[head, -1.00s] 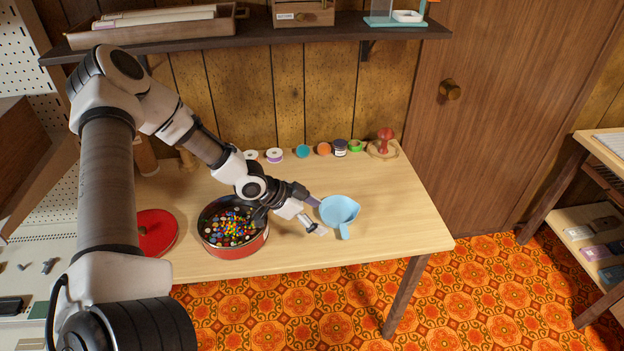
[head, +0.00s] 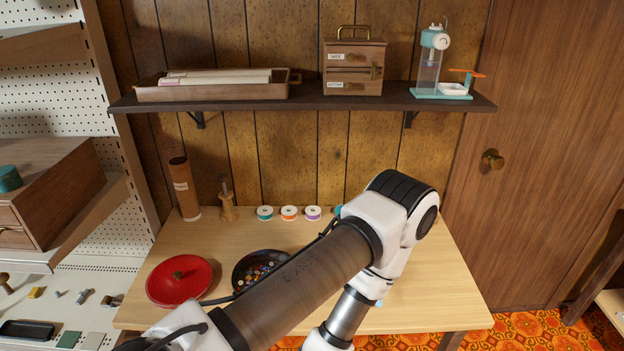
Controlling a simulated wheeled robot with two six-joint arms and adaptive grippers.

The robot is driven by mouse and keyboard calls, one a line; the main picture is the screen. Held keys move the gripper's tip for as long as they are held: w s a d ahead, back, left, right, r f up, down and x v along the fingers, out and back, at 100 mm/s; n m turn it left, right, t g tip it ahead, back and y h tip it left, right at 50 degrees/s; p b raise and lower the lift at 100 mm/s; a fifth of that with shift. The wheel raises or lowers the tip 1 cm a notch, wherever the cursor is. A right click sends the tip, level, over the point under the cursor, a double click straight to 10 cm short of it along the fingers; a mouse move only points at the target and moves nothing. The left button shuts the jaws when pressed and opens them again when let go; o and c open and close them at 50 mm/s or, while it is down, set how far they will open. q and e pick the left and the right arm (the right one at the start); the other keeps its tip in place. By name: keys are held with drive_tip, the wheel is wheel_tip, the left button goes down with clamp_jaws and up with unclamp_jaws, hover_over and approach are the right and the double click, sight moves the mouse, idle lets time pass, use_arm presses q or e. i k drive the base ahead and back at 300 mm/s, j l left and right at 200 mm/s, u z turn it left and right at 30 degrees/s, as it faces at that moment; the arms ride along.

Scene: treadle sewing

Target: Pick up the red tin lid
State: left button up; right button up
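The red tin lid (head: 172,290) lies at the left of the wooden table, with its small brown knob up. The round tin (head: 240,284) of coloured buttons stands just right of it, its front part hidden behind my arm. My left arm reaches across the table from the lower left, bends at the elbow over the right part and runs back down out of the picture. Its gripper is out of view, and so is my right gripper. Nothing holds the lid, and my arm passes to its right.
Several spools (head: 289,213) stand along the table's back edge, with a brown cylinder (head: 185,190) and a wooden holder (head: 228,208) to their left. A dark shelf (head: 300,106) hangs above. My arm hides much of the table's middle. The pegboard unit (head: 60,200) borders the left.

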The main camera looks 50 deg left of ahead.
sight(177, 280)
drive_tip(key=u, duration=2.55)
